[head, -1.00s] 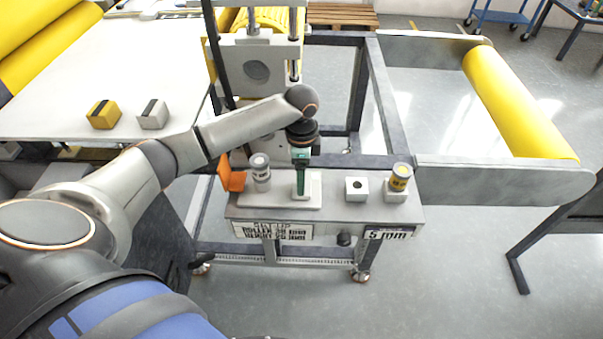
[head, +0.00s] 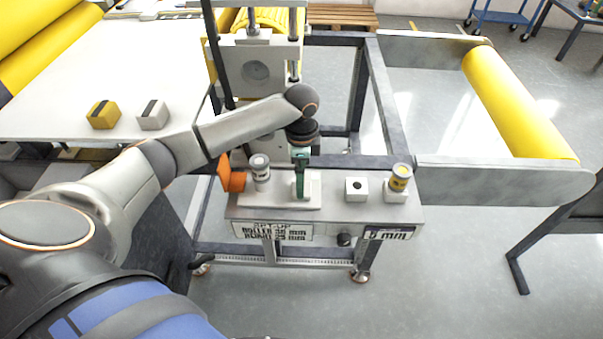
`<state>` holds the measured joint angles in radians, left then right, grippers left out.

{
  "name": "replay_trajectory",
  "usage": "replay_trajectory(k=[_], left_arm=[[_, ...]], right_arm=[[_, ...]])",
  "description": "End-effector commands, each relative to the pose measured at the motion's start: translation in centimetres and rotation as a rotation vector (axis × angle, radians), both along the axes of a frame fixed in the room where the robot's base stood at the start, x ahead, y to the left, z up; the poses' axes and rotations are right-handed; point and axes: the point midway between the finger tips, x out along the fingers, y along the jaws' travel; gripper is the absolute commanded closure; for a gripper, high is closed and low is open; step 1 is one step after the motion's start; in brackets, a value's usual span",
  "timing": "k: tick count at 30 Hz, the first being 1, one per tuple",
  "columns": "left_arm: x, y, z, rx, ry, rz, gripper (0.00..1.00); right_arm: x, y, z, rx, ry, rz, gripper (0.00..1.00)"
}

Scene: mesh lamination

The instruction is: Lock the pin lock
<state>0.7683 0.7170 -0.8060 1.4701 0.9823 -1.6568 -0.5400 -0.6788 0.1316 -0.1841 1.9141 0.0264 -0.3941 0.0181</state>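My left arm reaches in from the left, and its dark wrist points down over the small grey bench. My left gripper (head: 300,176) is at a green upright part (head: 300,187) on a pale base plate (head: 275,200). I cannot tell where the gripper ends and the green part begins, or whether the fingers are open or shut. Beside it on the left stands a grey-topped cylinder (head: 260,172), with an orange part (head: 233,179) at the plate's left edge. Which of these is the pin lock is not clear. My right gripper is not in view.
On the bench's right are a white block with a dark hole (head: 356,189) and a yellow-banded cylinder (head: 399,179) on a white block. Behind stands the laminator frame (head: 375,95), with a yellow roller (head: 517,105) at right. A white table (head: 75,115) holds two small blocks.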

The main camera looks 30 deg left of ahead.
Motion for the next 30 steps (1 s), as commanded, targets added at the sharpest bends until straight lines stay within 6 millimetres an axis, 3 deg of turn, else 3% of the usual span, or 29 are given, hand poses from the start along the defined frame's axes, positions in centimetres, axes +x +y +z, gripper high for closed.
replay_trajectory(k=[18,23,30], left_arm=[[0.1,0.0,11.1,-0.001,-0.005,-0.001,0.0],[0.1,0.0,12.2,0.0,-0.004,-0.001,0.0],[0.0,0.0,12.4,-0.001,-0.003,-0.001,0.0]], right_arm=[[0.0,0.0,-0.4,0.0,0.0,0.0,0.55],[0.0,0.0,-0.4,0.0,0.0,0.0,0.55],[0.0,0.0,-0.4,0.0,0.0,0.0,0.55]])
